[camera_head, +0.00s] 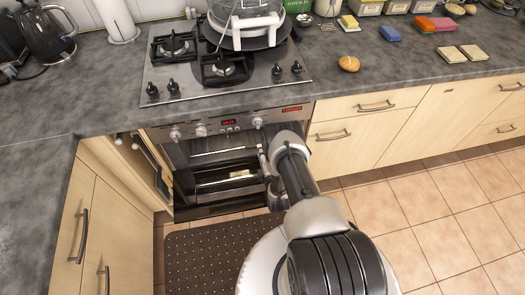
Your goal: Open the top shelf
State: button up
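The oven (228,188) stands under the hob, with a control panel (230,125) across its top. Its dark front shows two light horizontal bars, one above the other. I cannot tell whether these are handles or racks, or which part is the top shelf. A small pale item (241,174) shows near the lower bar. My arm reaches from the lower right to the oven's right side. My gripper (266,168) is beside the oven's right edge, mostly hidden by my wrist. Its fingers and any contact are unclear.
Closed wooden drawers (350,103) are right of the oven, and cupboard doors (75,225) are at the left. A dark dotted mat (205,250) lies before the oven. The tiled floor (440,215) at right is clear. A pot (245,22) stands on the hob (165,85).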

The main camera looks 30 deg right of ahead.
jog(key=shift+b+x, duration=0.35)
jog(key=shift+x, duration=1.15)
jog(key=shift+c, duration=0.3)
grip_shut()
